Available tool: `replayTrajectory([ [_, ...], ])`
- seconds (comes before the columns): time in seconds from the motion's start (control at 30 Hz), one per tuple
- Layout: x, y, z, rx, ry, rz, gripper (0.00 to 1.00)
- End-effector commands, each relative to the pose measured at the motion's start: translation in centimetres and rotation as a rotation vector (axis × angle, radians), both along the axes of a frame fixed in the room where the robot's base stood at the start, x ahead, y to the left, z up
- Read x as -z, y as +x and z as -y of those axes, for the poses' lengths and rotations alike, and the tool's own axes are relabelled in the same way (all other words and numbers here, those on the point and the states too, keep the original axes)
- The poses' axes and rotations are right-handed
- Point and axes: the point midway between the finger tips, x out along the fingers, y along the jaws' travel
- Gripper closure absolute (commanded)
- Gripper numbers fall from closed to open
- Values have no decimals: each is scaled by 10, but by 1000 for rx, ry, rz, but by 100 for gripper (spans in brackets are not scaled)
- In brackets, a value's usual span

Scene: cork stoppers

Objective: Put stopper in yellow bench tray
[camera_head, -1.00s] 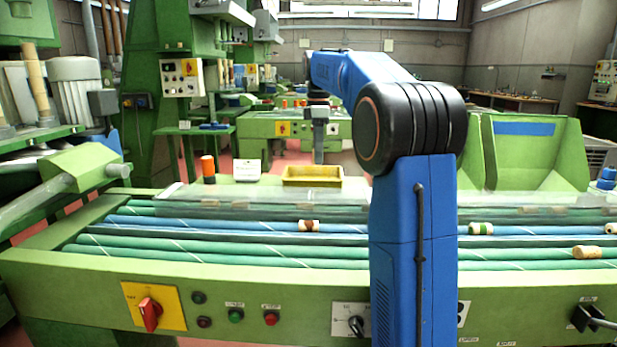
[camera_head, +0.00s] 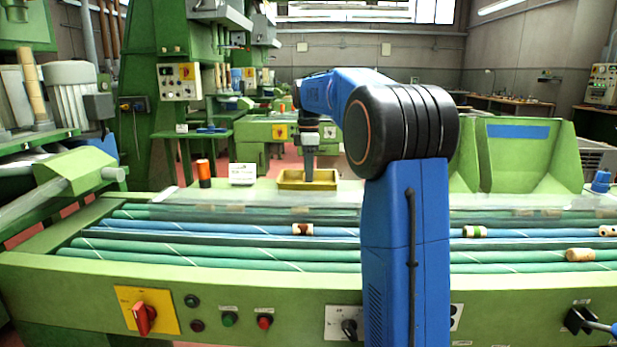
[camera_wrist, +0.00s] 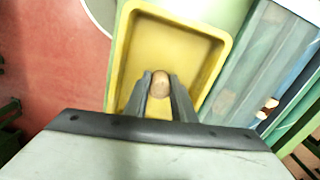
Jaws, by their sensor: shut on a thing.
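My gripper (camera_wrist: 160,88) is shut on a brown cork stopper (camera_wrist: 160,80), held between the fingertips in the wrist view. The stopper is in front of the near part of the yellow bench tray (camera_wrist: 222,75), within its outline; the gap between them cannot be judged. In the head view the yellow tray (camera_head: 322,184) stands on the bench behind the rollers, and my gripper (camera_head: 309,174) points down at its left part. The stopper is not clear to see in the head view.
Other stoppers lie on the rollers, one brown and white (camera_head: 302,229), one with a green band (camera_head: 475,231) and one plain (camera_head: 580,255). A clear guard (camera_head: 250,209) runs before the tray. An orange-topped spool (camera_head: 204,173) and white card (camera_head: 242,174) stand left of it.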

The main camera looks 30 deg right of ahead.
Motion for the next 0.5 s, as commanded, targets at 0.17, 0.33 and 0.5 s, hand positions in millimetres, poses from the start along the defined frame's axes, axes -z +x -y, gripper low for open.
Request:
replayTrajectory([
  [0.17,0,0,0,0,0,0,58],
  [0.33,0,0,0,0,0,0,58],
  [0.5,-7,0,0,0,0,0,58],
])
